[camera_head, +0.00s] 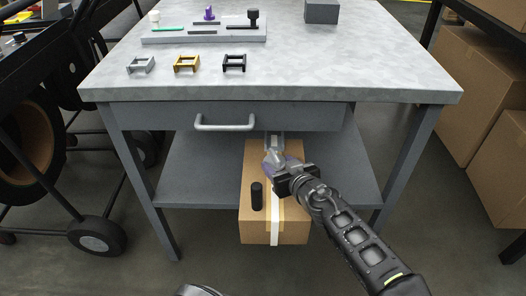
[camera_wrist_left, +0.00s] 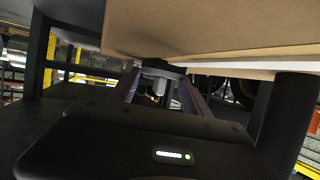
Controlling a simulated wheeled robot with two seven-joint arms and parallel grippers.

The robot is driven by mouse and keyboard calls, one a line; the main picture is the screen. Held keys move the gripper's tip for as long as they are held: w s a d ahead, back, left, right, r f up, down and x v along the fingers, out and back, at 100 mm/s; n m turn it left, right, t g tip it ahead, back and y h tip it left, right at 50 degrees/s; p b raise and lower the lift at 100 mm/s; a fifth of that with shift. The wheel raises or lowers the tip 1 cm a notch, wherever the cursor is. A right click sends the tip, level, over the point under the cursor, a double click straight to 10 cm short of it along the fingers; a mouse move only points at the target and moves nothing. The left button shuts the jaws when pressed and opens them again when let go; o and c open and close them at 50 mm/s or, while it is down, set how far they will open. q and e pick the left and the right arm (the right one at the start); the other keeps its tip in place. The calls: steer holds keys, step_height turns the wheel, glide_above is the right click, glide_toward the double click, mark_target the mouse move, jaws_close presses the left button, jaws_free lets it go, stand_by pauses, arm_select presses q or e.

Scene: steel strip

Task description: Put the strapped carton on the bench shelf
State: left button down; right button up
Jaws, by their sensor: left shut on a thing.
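The strapped carton (camera_head: 254,225) is brown with a pale strap (camera_head: 275,229) down its top and front. Its back part is under the drawer, and its front sticks out past the lower shelf's front edge. A short black post (camera_head: 257,196) stands at its top. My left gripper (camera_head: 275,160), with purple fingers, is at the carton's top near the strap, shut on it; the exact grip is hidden. In the left wrist view the carton (camera_wrist_left: 220,30) fills the upper right. The bench shelf (camera_head: 200,178) is grey and below the drawer. I cannot tell whether the carton rests on it.
The bench top (camera_head: 300,75) above holds small brackets and a tool tray (camera_head: 205,36). A drawer handle (camera_head: 224,123) juts out left of my gripper. Bench legs stand at both sides. A wheeled cart (camera_head: 95,237) is left; cartons (camera_head: 480,90) are right. The shelf is clear beside the carton.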

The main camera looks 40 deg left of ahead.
mark_target(264, 147)
arm_select(q)
steer(key=w+a, duration=0.2)
steer(key=a, duration=0.1)
steer(key=w+a+b, duration=0.1)
steer(key=w+a, duration=0.1)
steer(key=a, duration=0.2)
steer(key=w+a, duration=0.2)
steer(key=a, duration=0.1)
steer(key=shift+w+a+r+b, duration=0.1)
steer(key=shift+w+a+b, duration=0.05)
steer(key=shift+a+b, duration=0.25)
steer(key=shift+d, duration=0.1)
steer(key=shift+f+b, duration=0.8)
steer(key=shift+f, duration=1)
steer(key=shift+c, duration=2.4)
jaws_free()
